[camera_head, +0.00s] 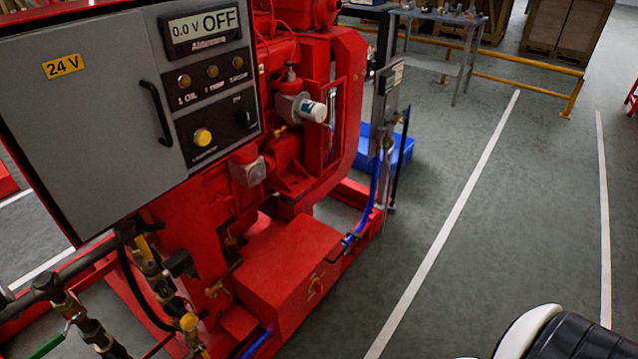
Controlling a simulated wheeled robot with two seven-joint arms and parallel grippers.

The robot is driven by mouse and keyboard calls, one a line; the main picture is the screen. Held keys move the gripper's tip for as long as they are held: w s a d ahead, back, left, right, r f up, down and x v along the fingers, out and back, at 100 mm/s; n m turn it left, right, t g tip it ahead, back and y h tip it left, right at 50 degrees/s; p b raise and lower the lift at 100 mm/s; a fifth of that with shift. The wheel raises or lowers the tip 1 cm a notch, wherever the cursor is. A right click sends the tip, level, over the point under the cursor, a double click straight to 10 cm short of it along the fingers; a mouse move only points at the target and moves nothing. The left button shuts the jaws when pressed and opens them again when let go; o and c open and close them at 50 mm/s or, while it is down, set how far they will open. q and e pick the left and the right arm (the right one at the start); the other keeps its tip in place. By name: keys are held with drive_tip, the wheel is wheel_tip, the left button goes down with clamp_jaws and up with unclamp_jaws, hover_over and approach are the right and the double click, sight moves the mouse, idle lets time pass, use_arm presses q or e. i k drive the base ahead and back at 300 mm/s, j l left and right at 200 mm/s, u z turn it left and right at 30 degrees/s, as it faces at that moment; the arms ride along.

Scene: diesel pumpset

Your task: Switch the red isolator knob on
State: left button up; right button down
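The grey control panel (110,100) stands at upper left. Its display (203,30) reads 0.0 V and OFF. Neither of my grippers shows in the head view, and nothing is touching the fitting.
The red engine (300,110) rises behind the box. Pipes with brass fittings (160,285) are at lower left. A blue tray (384,147) and a grey worktable (437,18) are farther back. A yellow rail (530,87) crosses the back. Grey floor right of the pumpset is clear.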

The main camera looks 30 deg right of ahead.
sight(316, 286)
drive_tip(key=z, duration=1.1)
drive_tip(key=i+l, duration=0.1)
drive_tip(key=l, duration=0.3)
drive_tip(key=i+l, duration=0.15)
drive_tip(key=l, duration=0.25)
drive_tip(key=i+l, duration=0.1)
drive_tip(key=l, duration=0.3)
drive_tip(key=i+l, duration=0.15)
drive_tip(key=l, duration=0.3)
drive_tip(key=i+l+u, duration=0.1)
drive_tip(key=l, duration=0.3)
